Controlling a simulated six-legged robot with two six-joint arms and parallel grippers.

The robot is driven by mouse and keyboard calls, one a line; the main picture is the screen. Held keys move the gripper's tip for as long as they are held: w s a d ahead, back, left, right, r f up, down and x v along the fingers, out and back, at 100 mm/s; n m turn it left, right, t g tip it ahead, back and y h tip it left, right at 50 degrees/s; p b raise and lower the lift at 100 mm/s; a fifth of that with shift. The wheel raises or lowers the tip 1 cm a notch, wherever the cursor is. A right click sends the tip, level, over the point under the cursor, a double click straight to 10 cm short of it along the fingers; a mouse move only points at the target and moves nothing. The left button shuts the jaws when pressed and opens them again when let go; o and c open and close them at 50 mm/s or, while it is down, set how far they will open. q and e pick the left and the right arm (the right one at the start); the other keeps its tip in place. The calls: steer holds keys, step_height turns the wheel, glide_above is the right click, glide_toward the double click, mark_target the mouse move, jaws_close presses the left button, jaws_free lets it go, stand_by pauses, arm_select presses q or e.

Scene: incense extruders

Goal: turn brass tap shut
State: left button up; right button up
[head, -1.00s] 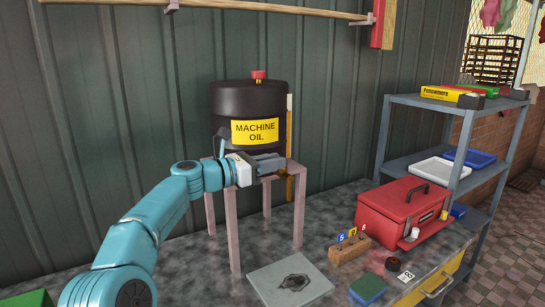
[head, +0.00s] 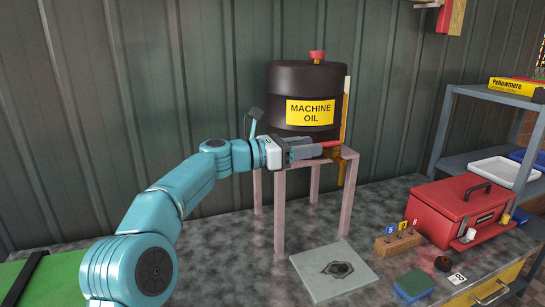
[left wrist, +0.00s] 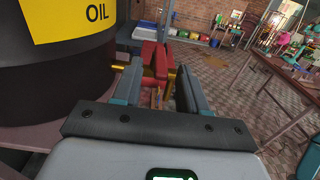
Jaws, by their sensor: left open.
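A black drum labelled machine oil (head: 305,80) stands on a pinkish four-legged stand (head: 346,205). Its brass tap shows in the left wrist view (left wrist: 118,67), low on the drum, with a red handle (left wrist: 155,58). In the head view a bit of the red handle (head: 331,144) shows just past my fingertips. My left gripper (head: 312,151) is open at the front of the drum, below the label. In the left wrist view its fingers (left wrist: 160,80) stand on either side of the red handle. I cannot tell whether they touch it. My right gripper is not seen.
A grey plate with a dark stain (head: 335,270) lies below the stand. A wooden block with numbered tags (head: 398,244), a green sponge (head: 414,282) and a red toolbox (head: 462,210) are to the right. A corrugated wall stands close behind the drum.

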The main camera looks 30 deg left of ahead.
arm_select(q)
steer(key=b+v, duration=0.1)
steer(key=v, duration=1)
